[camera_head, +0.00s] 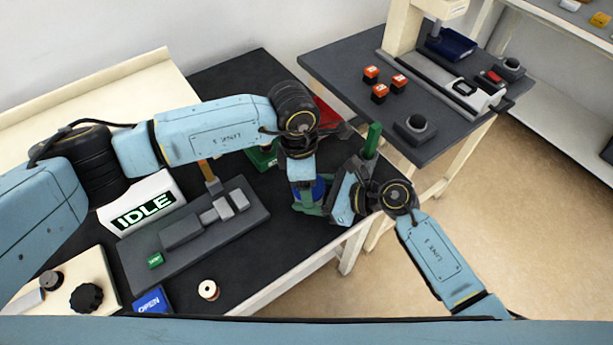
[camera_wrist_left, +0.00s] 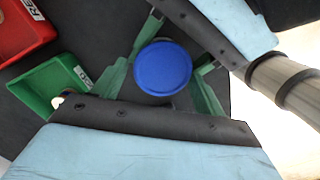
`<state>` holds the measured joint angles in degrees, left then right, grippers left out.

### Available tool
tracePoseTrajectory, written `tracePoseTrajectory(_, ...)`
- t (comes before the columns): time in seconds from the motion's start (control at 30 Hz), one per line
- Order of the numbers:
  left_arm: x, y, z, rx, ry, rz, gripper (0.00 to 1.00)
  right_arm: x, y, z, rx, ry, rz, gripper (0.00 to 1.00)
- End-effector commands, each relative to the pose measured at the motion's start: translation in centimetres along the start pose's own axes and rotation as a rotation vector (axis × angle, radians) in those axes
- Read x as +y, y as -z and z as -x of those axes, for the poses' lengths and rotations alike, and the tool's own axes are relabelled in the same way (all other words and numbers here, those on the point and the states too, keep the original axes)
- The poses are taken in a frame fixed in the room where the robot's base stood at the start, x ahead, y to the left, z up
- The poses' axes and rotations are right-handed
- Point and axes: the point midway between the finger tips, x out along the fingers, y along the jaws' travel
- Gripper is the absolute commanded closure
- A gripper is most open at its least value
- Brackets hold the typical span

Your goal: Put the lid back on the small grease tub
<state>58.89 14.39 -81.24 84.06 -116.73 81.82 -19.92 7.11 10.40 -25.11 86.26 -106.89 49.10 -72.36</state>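In the left wrist view a round blue lid (camera_wrist_left: 162,68) lies face-on between green fingers. My left gripper (camera_wrist_left: 160,80) has one finger at each side of it, at or very near its rim; I cannot tell contact. What is under the lid is hidden, so I cannot tell whether it sits on the tub. In the head view only a bit of blue (camera_head: 319,188) shows beside my left gripper (camera_head: 308,205). My right gripper (camera_head: 342,192) comes in from the right, close against the left one. Its grip is hidden.
A green bin (camera_head: 262,155) and a red bin (camera_head: 326,112) stand behind the grippers. A grey fixture (camera_head: 192,228) and a small spool (camera_head: 208,290) are on the dark table's left and front. A second table (camera_head: 335,70) holds several orange-topped blocks (camera_head: 380,93).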

Motion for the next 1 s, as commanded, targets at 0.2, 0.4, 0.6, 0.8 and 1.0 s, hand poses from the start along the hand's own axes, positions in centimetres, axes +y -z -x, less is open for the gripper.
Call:
tracePoseTrajectory(0.2,-0.4,0.2,1.6,0.008,0.007,-0.003,0.27,0.1,-0.7,-0.2,-0.017,-0.004,-0.004,0.83)
tracePoseTrajectory(0.4,-0.4,0.2,3.4,0.007,0.008,-0.002,0.27,0.0,-0.5,-0.1,-0.011,-0.001,-0.002,0.83)
tracePoseTrajectory(0.6,-0.3,0.1,3.5,0.006,0.008,-0.002,0.3,0.0,-0.3,-0.1,-0.008,0.0,-0.001,0.83)
tracePoseTrajectory(0.8,-0.3,0.1,3.5,0.005,0.007,-0.003,0.56,0.0,-0.3,0.0,-0.006,0.0,-0.001,0.83)
tracePoseTrajectory(1.0,-0.3,0.1,3.6,0.005,0.007,-0.003,0.82,0.0,-0.2,0.0,-0.006,0.0,-0.001,0.83)
